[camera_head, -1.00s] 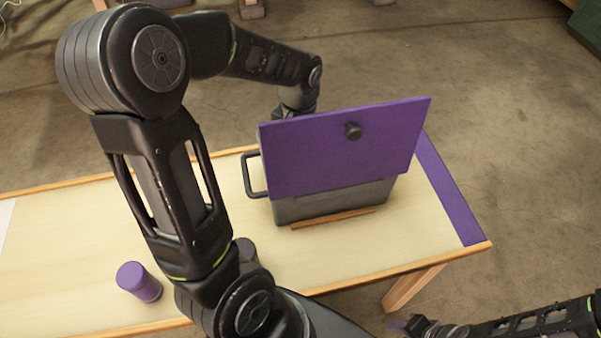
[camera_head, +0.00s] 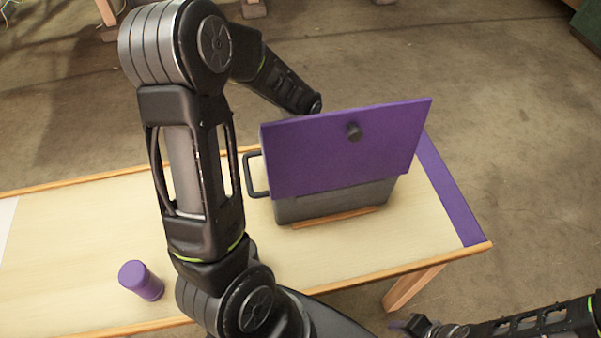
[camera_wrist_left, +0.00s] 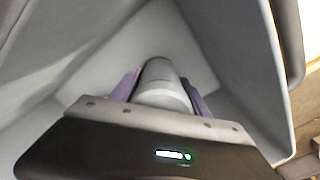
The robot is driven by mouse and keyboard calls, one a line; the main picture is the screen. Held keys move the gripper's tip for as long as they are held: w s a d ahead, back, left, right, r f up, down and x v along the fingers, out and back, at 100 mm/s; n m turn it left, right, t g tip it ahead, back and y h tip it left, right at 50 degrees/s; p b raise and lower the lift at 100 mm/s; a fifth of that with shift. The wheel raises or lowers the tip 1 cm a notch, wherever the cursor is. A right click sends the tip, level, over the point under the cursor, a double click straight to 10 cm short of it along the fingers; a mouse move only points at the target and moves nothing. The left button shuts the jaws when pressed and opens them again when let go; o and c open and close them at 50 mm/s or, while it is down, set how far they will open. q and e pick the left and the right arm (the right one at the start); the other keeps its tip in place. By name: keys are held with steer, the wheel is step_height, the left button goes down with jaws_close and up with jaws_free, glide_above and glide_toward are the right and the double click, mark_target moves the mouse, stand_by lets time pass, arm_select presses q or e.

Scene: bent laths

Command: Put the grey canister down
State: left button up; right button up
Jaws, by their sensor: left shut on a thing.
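The grey canister (camera_wrist_left: 160,78) shows in the left wrist view between the purple fingers of my left gripper (camera_wrist_left: 162,88), which is shut on it. Canister and fingers are within the grey walls of a box (camera_wrist_left: 75,75). I cannot tell whether the canister touches the box floor. In the head view the grey box (camera_head: 330,203) stands on the table with its purple lid (camera_head: 310,155) raised, hiding my left gripper and the canister. My right gripper (camera_head: 402,326) is at the bottom right, off the table's front edge; its finger opening is unclear.
A purple cylinder (camera_head: 141,281) stands on the table (camera_head: 70,240) at the front left. A wooden strip (camera_head: 335,217) lies along the box's front. A purple band (camera_head: 450,195) marks the table's right end. The table left of the box has bare room.

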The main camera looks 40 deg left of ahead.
arm_select(q)
steer(key=shift+f, duration=0.1)
steer(key=o, duration=1.6)
step_height(320, 180, up, 12)
steer(key=shift+r+b, duration=0.2)
steer(key=shift+b, duration=0.3)
